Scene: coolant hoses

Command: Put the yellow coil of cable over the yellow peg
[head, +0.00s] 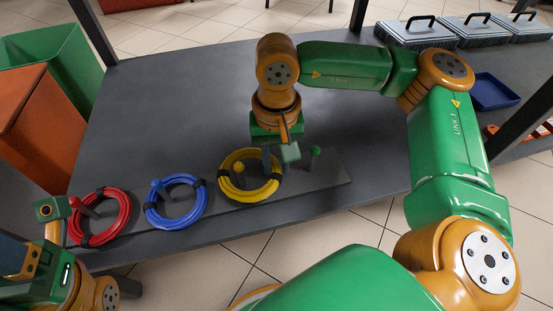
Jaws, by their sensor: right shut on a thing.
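The yellow coil of cable (233,191) is in the middle of the head view, with dark bands on it. The yellow peg (238,168) shows its round head inside the coil's ring. From this angle I cannot tell whether the coil rests on the board or is held above it. My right gripper (268,164) points down and is shut on the coil's right side. My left gripper (62,217) is at the lower left, beside the red coil (127,228); its fingers do not show clearly.
The red coil surrounds a red peg, and a blue coil (148,216) surrounds a blue peg (157,186). A green peg (315,152) stands bare on the right of the dark board (335,172). Bins stand left; cases and a blue tray (494,92) lie right. The table (180,100) behind is clear.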

